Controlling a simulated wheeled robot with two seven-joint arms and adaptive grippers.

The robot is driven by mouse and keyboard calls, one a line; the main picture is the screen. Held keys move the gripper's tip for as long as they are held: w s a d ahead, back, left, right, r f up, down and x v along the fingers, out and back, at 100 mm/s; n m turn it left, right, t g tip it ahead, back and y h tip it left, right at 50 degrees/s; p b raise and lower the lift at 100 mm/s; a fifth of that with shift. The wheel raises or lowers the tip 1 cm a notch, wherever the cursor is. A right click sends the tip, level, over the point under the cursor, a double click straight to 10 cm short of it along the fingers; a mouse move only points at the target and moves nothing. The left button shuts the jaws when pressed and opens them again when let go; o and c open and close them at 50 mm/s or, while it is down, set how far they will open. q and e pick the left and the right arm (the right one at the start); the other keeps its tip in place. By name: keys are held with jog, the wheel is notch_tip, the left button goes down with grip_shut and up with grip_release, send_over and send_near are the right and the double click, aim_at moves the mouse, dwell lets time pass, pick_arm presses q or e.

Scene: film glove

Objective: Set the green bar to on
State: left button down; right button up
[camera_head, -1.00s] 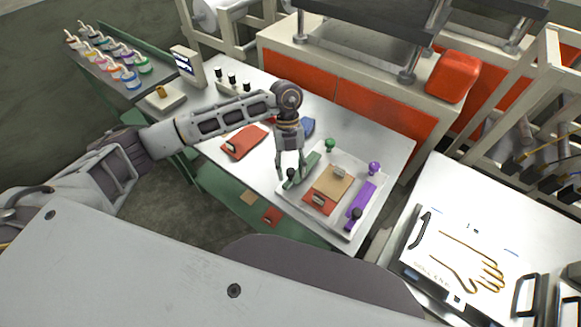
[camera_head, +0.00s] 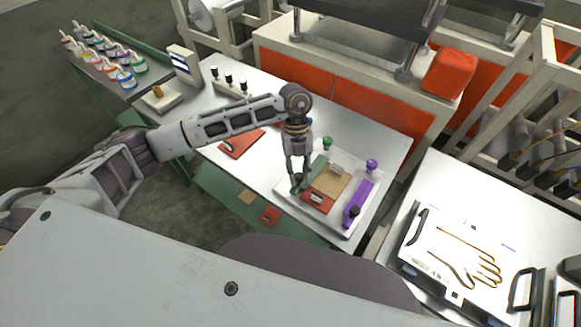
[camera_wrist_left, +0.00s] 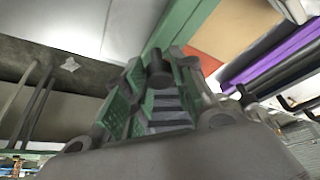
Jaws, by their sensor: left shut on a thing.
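The green bar (camera_head: 318,164) lies on the left side of the white board (camera_head: 338,233), with a green knob (camera_head: 327,143) near its far end. My left gripper (camera_head: 299,187) points down at its near end and is shut on its black knob. In the left wrist view the black knob (camera_wrist_left: 160,72) stands between the green-padded fingers (camera_wrist_left: 155,105), and the green bar (camera_wrist_left: 184,22) runs away beyond them. The fingers partly hide the bar's near end in the head view. My right gripper is not in view.
Beside the green bar are a tan panel (camera_head: 332,183), a red block (camera_head: 317,201) and a purple bar (camera_head: 358,204) with a purple knob (camera_head: 372,165). A red pouch (camera_head: 242,144) lies left on the table. A white sheet with a hand outline (camera_head: 458,255) lies right.

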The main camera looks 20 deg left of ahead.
pick_arm(q)
jog(key=shift+s+d, duration=0.2)
jog(key=shift+d, duration=0.4)
jog(key=c, duration=1.2)
grip_release()
jog(key=shift+v, duration=6)
